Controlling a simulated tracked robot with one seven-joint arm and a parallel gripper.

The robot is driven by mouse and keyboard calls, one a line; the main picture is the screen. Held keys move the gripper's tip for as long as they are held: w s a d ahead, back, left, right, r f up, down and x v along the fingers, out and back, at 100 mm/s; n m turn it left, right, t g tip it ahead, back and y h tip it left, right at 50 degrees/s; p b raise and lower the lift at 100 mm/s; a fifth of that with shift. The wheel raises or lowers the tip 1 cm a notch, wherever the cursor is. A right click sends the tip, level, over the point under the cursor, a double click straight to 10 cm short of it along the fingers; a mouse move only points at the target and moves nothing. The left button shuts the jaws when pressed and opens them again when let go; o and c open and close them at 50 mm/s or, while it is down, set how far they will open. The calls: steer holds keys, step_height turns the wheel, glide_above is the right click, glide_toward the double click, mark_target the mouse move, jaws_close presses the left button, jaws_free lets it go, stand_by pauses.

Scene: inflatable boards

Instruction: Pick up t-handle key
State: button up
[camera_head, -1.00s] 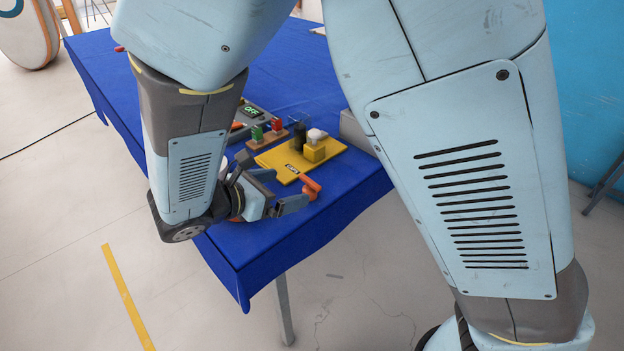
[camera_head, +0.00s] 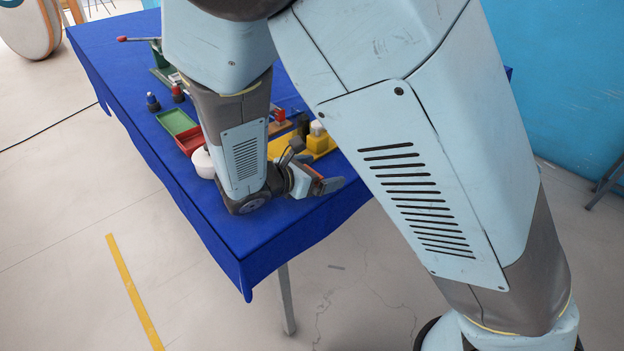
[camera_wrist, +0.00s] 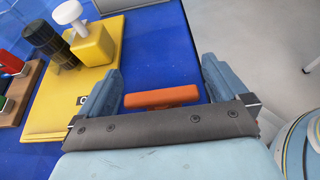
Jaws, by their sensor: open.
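The t-handle key (camera_wrist: 162,96) shows its orange handle in the wrist view, lying crosswise on the blue cloth. My gripper (camera_wrist: 163,74) is open, with one blue finger on each side of the handle. A gap shows between the handle and each finger. The key's shaft is not clear to see, and I cannot tell how high the fingers are above the cloth.
A yellow board (camera_wrist: 50,112) with a yellow white-topped block (camera_wrist: 93,42) and a dark cylinder (camera_wrist: 48,40) lies left of my gripper. The blue table (camera_head: 225,235) ends close on the right. A green tray (camera_head: 176,121) and red tray (camera_head: 190,140) stand farther left.

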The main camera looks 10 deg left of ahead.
steer(key=shift+c, duration=0.4)
steer(key=c, duration=1)
steer(key=shift+r, duration=0.15)
steer(key=shift+c, duration=0.2)
